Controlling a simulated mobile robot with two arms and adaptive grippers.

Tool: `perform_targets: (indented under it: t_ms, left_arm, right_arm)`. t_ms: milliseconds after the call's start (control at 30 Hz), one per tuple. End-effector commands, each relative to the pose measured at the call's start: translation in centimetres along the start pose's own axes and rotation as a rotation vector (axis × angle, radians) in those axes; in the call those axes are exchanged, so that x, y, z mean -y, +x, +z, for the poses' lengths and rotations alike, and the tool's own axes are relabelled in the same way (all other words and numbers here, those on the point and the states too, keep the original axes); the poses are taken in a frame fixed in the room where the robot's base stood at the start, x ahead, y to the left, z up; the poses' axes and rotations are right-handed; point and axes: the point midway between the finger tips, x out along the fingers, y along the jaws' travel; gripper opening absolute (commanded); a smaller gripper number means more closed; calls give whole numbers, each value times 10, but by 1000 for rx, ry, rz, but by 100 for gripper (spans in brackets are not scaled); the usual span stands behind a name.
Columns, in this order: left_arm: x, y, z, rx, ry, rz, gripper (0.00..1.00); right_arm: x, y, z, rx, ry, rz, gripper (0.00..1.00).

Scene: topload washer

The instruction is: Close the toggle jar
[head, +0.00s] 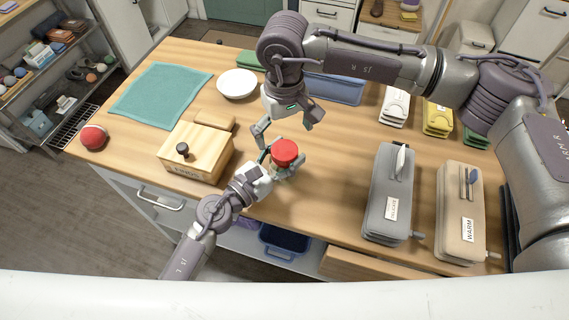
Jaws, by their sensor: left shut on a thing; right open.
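The toggle jar (284,172) stands on the wooden worktop near its front edge, with a red lid (285,152) on top. Its clear body is partly hidden by my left gripper. My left gripper (270,166) comes from the lower left and is shut on the jar's body. My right gripper (286,128) hangs just above and behind the jar, open, its fingers spread to either side of the lid. Whether it touches the lid, and how the toggle clasp sits, I cannot tell.
A wooden box (196,152) with a dark knob stands left of the jar. Grey (390,190) and beige (460,205) cases stand right. Clear worktop lies between jar and grey case.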

Motion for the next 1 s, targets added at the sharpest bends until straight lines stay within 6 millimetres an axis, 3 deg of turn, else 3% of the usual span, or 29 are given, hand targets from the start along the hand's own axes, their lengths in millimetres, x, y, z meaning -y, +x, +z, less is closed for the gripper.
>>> perform_targets:
  t_ms: [33, 300, 500, 700, 967, 1000]
  left_arm:
    - [2, -2, -7, -14, -3, -4, 0]
    - [2, -2, -7, -13, -3, -3, 0]
    - [2, -2, -7, -13, -3, -3, 0]
    - [2, -2, -7, -13, -3, -3, 0]
    - [2, -2, -7, -13, -3, -3, 0]
    - [2, -2, -7, -13, -3, -3, 68]
  right_arm:
    - [0, -9, -1, -5, 0, 0, 100]
    - [0, -66, 0, -6, 0, 1, 100]
    - [1, -98, 0, -4, 0, 0, 100]
    - [1, -110, 1, -1, 0, 1, 100]
    - [1, -111, 1, -1, 0, 0, 100]
    - [1, -111, 1, -1, 0, 0, 100]
